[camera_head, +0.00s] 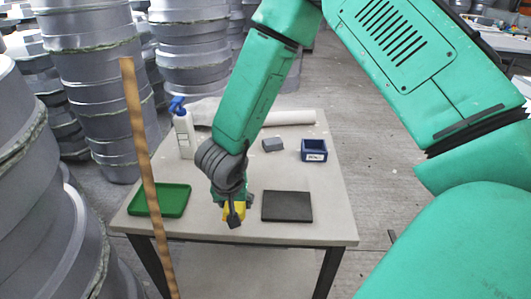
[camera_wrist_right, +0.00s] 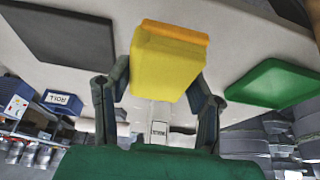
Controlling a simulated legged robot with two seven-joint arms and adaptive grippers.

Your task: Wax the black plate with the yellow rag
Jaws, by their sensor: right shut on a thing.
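The black plate (camera_head: 287,206) lies flat on the table, right of my right gripper (camera_head: 235,212). It also shows at the upper left of the right wrist view (camera_wrist_right: 65,38). My right gripper is shut on the yellow rag (camera_wrist_right: 166,66), a block-like piece with an orange edge, held between its two fingers. In the head view the rag (camera_head: 233,213) is mostly hidden by the gripper. The gripper is over the front of the table, between the green tray and the plate; its exact height is hard to tell. My left gripper is not in view.
On the table (camera_head: 232,233) are a green tray (camera_head: 160,200) at left, a white spray bottle (camera_head: 184,133), a grey block (camera_head: 272,145), a dark blue box (camera_head: 314,150) and a white roll (camera_head: 290,117). A thin brown post (camera_head: 140,140) stands before the left side. Grey mould stacks (camera_head: 95,70) surround the left.

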